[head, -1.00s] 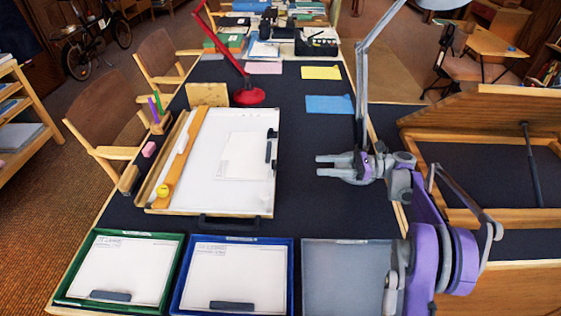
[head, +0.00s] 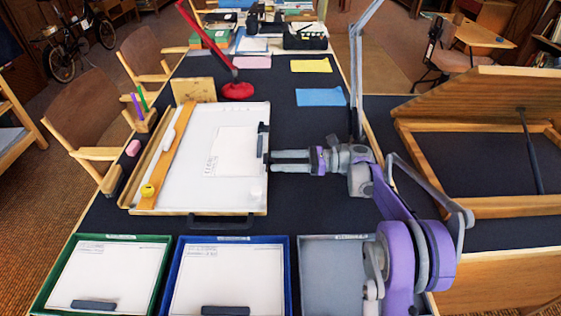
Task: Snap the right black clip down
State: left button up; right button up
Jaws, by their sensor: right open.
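The drafting board (head: 200,187) lies on the dark table with a white sheet (head: 232,150) on it. The black clip (head: 262,141) is at the board's right edge, by the sheet's right side. Whether its lever is up or down is too small to tell. My right gripper (head: 274,161) is just right of the clip's lower end, fingers pointing left. It is open with a narrow gap and nothing between the fingers. I cannot tell whether the fingertips touch the clip. My left gripper is not in view.
A red lamp base (head: 238,91) stands behind the board. Green (head: 50,282) and blue (head: 175,290) trays lie in front. A raised wooden desk lid (head: 475,101) is at right.

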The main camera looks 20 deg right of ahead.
aim_at(265, 157)
jog(key=shift+a, duration=0.1)
grip_shut()
dwell(0.4)
